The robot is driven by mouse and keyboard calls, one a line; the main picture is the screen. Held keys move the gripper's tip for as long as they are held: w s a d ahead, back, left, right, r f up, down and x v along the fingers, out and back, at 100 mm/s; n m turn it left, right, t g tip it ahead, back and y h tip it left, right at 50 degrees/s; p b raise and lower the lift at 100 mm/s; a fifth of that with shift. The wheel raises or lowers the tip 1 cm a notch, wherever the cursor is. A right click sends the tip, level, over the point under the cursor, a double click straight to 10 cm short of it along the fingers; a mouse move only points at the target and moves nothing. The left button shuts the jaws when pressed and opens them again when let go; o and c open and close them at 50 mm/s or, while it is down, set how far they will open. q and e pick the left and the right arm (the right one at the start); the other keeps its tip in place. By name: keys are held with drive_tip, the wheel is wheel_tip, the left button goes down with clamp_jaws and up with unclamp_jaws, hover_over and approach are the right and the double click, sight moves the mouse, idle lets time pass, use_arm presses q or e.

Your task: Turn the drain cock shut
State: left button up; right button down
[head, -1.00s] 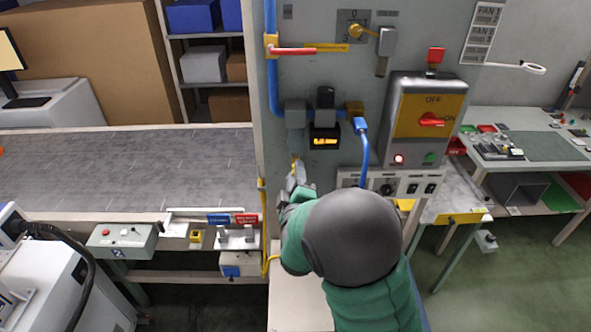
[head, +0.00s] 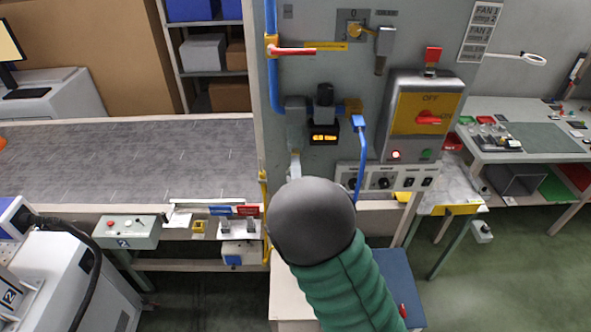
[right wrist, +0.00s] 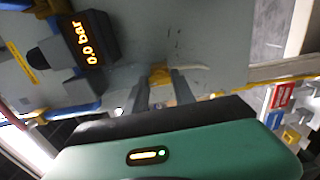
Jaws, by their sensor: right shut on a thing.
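The brass-yellow drain cock (right wrist: 160,72) shows in the right wrist view at the grey panel, between my fingertips. My right gripper (right wrist: 162,90) is shut on it, one finger on each side. A thin pale piece runs to the right from the cock. In the head view my dark round wrist and green forearm hide most of the gripper and the cock. Only a pale bit shows above the wrist, below the grey air unit (head: 296,112). My left gripper is not in view.
The pressure display (head: 323,137) reads 0.0 bar in the right wrist view (right wrist: 90,48). A blue hose (head: 361,165) hangs to the right of my wrist. A red-handled valve (head: 293,50) sits above. The conveyor (head: 130,160) lies to the left.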

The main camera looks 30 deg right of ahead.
drive_tip(key=c, duration=1.4)
unclamp_jaws()
drive_tip(key=o, duration=0.4)
drive_tip(key=shift+w+d+f, duration=0.1)
drive_tip(key=shift+w+f, duration=0.05)
drive_tip(key=shift+w, duration=0.05)
drive_tip(key=shift+c, duration=0.2)
drive_tip(key=p+v, duration=1.3)
drive_tip(key=v, duration=0.4)
drive_tip(key=shift+p, duration=0.3)
drive_tip(key=shift+w+d+f, duration=0.1)
drive_tip(key=shift+d, duration=0.05)
